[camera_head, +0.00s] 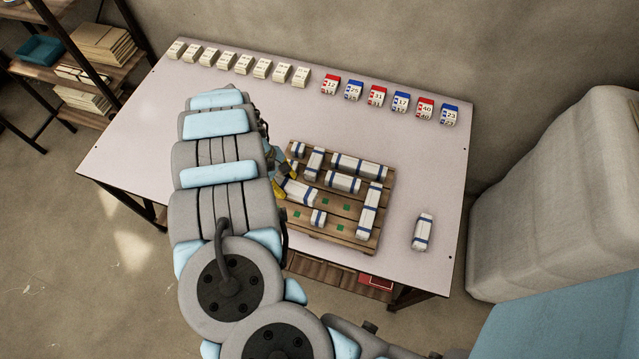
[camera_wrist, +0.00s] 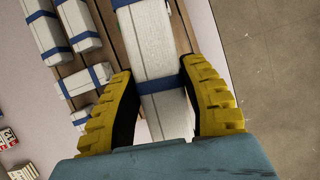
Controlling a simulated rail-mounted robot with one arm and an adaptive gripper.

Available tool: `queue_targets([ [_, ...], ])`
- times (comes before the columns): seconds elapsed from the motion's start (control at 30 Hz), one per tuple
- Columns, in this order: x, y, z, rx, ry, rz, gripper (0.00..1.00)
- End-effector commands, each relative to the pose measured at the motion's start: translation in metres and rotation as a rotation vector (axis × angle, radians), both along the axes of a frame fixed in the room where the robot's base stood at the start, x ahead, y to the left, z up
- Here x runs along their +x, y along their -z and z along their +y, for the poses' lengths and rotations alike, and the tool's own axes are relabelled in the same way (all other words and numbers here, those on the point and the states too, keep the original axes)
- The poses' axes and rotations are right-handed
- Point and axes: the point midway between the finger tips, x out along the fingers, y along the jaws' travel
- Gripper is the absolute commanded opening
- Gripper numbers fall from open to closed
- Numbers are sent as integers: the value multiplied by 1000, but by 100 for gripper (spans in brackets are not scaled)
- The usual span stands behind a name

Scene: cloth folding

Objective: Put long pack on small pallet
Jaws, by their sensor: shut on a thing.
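My gripper (camera_head: 286,170) is at the left edge of the small wooden pallet (camera_head: 350,238) on the table. It is shut on a long white pack with blue bands (camera_head: 299,192). My arm hides part of the pallet's left side.
Several other white packs with blue bands, such as one upright in the picture at the right edge (camera_head: 370,208), lie on the pallet. Green squares (camera_head: 325,200) mark bare slats. A shorter pack (camera_head: 422,232) lies on the table (camera_head: 400,150) at right. Calendar-like blocks (camera_head: 377,96) line the back.

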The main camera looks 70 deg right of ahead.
Motion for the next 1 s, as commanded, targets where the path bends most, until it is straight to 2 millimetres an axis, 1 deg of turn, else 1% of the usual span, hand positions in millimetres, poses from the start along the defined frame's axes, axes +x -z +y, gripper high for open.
queue_targets([
  [0.03,-27,-12,-7,6,-2,0,4],
  [0.07,-43,-13,-11,7,-8,1,4],
  [0.1,-63,-13,-14,7,-18,-2,4],
  [0.2,-101,-13,-18,4,-47,-3,4],
  [0.3,-129,-10,-14,5,-69,-2,4],
  [0.4,-147,-8,-10,4,-87,-1,4],
  [0.53,-159,-6,-6,-1,-102,-1,4],
  [0.63,-160,-1,-5,-3,-106,-3,4],
  [1.0,-136,16,-15,-5,-107,-4,4],
])
